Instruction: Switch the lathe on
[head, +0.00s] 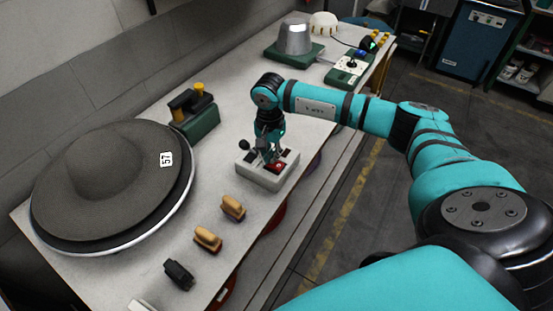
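A grey control box (259,178) stands on the white bench, with a red switch (276,166) and a dark switch on its top. A small dark knob (244,145) shows at its back left. My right gripper (271,157) points down over the box, its fingertips at or just above the red switch. Whether they touch it, and whether the fingers are open or shut, I cannot tell. A grey felt hat (118,170) with a "57" label lies on a round, pale-rimmed disc at the left. My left gripper is not in view.
Two tan-handled blocks (207,238) and a black one (178,274) lie along the front of the bench (226,131). A green fixture (195,118) stands behind the box. A metal dome on a green base (293,40) and a joystick panel (350,69) are farther back.

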